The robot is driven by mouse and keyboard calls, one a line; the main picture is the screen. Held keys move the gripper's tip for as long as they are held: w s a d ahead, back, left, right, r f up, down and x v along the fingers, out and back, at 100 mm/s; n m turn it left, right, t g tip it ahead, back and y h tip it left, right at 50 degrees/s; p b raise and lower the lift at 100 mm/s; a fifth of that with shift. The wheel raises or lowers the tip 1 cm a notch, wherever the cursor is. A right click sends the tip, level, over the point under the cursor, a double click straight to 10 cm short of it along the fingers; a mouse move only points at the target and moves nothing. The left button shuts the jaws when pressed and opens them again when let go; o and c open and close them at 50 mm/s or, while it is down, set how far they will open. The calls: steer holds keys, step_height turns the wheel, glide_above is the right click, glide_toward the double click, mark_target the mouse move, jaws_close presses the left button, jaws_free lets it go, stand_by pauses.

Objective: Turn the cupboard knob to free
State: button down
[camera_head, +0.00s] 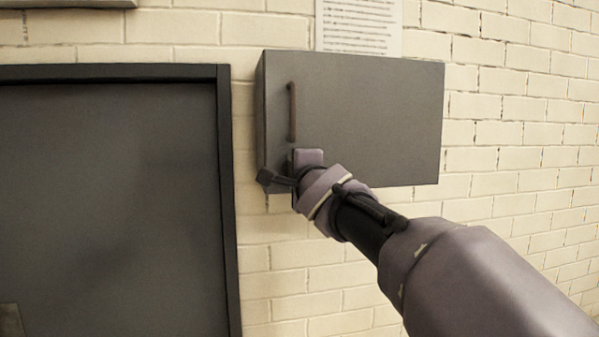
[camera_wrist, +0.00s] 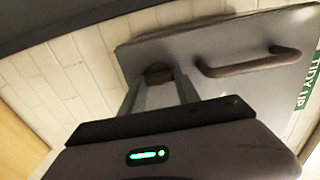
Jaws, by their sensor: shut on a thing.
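The grey cupboard (camera_head: 365,115) hangs on the brick wall with its door closed, as far as I can see. A brown bar handle (camera_head: 292,112) stands upright near the left edge of its door. My gripper (camera_head: 287,170) is at the door's lower left corner, below the handle, and hides the knob in the head view. In the wrist view the dark brown knob (camera_wrist: 158,70) sits between the two finger tips of my gripper (camera_wrist: 158,82), which is shut on it. The handle also shows in the wrist view (camera_wrist: 248,63), beside the knob. The knob's turn angle is not readable.
A dark framed panel or door (camera_head: 110,200) fills the left side, close to the cupboard. A printed sheet (camera_head: 358,27) is on the wall above. A green "TIDY UP" label (camera_wrist: 311,78) shows at the right of the wrist view. The wall right of the cupboard is clear.

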steer(key=shift+r, duration=0.1)
stand_by(0.3)
steer(key=c, duration=0.9)
jaws_free()
steer(key=v, duration=1.7)
steer(key=s+d+f+n+g+h+b, duration=0.1)
steer(key=s+d+f+n+g+b, duration=0.2)
steer(key=s+f+b, duration=0.5)
steer(key=s+d+f+n+g+h+b, duration=0.1)
steer(key=s+d+f+n+g+b, duration=0.2)
steer(key=f, duration=3.1)
steer(key=s+d+f+n+g+h+b, duration=0.1)
steer(key=s+d+f+n+g+b, duration=0.3)
steer(key=s+f+b, duration=0.9)
steer(key=shift+s+d+f+g+b, duration=0.1)
steer(key=shift+f+g+b, duration=0.15)
steer(key=shift+f+b, duration=0.9)
steer(key=shift+s+a+f+g+b, duration=0.1)
steer(key=shift+f+g+b, duration=0.2)
steer(key=shift+f+b, duration=0.8)
steer(key=shift+s+d+f+g+b, duration=0.2)
steer(key=shift+f+b, duration=0.35)
steer(key=shift+f, duration=1.15)
